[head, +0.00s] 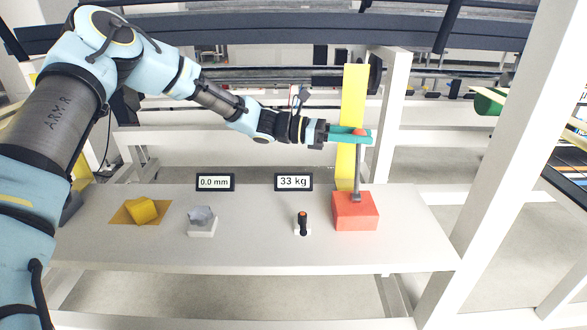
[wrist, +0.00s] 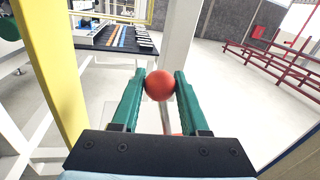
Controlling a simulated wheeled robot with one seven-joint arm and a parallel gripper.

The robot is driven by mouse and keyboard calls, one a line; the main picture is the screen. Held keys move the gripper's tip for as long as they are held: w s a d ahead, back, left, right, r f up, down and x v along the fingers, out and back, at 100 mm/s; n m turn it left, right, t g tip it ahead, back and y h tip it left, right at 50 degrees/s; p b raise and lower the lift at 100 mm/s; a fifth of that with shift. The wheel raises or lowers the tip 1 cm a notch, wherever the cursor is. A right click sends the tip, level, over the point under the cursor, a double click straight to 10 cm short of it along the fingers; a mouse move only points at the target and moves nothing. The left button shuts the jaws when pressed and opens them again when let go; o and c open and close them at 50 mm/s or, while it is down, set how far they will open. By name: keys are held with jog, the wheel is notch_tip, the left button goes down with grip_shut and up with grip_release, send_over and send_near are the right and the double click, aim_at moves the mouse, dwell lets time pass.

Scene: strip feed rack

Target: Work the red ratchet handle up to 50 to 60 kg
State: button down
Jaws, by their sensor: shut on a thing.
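The red ratchet base (head: 355,211) sits on the right part of the grey table. Its grey lever (head: 357,175) stands nearly upright and ends in a red ball knob (head: 360,132). My gripper (head: 362,136) is at the top of the lever, with its teal fingers on the knob. In the wrist view the red knob (wrist: 159,86) sits between the two fingertips, which touch it on both sides. The lever runs down below the knob, partly hidden by my gripper. A black display (head: 293,182) reads 33 kg.
A yellow upright strip (head: 351,100) stands just behind the lever. A small black-and-orange handle (head: 302,222) stands left of the red base. A grey block on a white base (head: 202,221), a yellow block (head: 141,210) and a 0.0 mm display (head: 215,183) are farther left. White posts stand at right.

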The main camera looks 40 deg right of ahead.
jog(key=shift+w+d+f+n, duration=0.3)
jog(key=shift+w+d+n, duration=0.1)
jog(key=shift+w+n, duration=0.15)
jog(key=s+a+m+b, duration=0.1)
jog(key=s+m, duration=0.1)
jog(key=s+a+m+b, duration=0.1)
jog(key=a, duration=0.1)
jog(key=shift+s+a+r+m, duration=0.1)
jog(key=shift+s+r+m, duration=0.25)
jog(key=shift+s+r, duration=0.05)
jog(key=s+a+f+m+t+b, duration=0.1)
jog(key=s+a+m+b, duration=0.4)
jog(key=b, duration=0.6)
jog(key=shift+s+a+f+m+t, duration=0.35)
jog(key=shift+s+m+t, duration=0.2)
jog(key=shift+s, duration=0.4)
jog(key=shift+d, duration=0.1)
